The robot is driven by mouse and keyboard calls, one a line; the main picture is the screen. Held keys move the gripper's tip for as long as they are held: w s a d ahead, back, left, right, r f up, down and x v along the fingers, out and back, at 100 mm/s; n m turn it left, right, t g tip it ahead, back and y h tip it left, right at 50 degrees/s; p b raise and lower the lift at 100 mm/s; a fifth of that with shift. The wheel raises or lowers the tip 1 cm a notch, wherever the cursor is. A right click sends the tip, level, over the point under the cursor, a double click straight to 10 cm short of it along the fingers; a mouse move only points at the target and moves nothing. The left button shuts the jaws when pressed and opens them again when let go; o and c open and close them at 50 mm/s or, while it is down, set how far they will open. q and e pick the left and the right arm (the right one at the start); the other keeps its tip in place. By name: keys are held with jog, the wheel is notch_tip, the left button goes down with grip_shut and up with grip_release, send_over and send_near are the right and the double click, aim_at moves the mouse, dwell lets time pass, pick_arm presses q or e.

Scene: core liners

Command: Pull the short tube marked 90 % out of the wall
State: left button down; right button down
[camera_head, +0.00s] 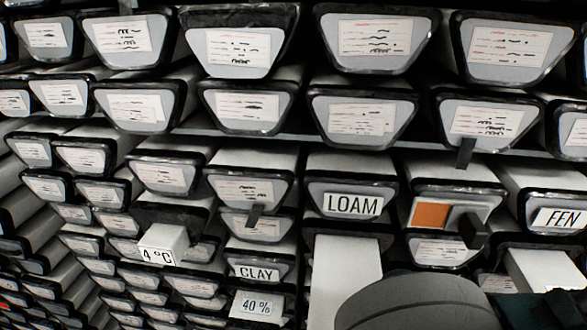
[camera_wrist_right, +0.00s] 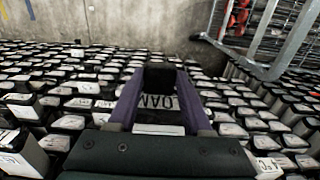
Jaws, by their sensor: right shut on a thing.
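No label that I can read says 90 %. My right gripper (camera_wrist_right: 160,80) is in the right wrist view, its two purple fingers shut on a dark block (camera_wrist_right: 160,75) between the fingertips. In the head view the LOAM tube (camera_head: 352,205) sits in the wall. Directly below it a pale tube (camera_head: 345,280) sticks out towards me; its front label is hidden. I cannot tell whether the dark block belongs to this tube. A grey rounded part of my arm covers the lower right of it. My left gripper is not in view.
Labelled tubes fill the wall closely. Tubes marked 4 °C (camera_head: 162,245) and another pale one (camera_head: 545,270) stick out. Metal rails (camera_wrist_right: 265,50) stand beyond.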

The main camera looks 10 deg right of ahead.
jog(key=shift+c, duration=1.2)
grip_release()
jog(key=shift+s, duration=0.1)
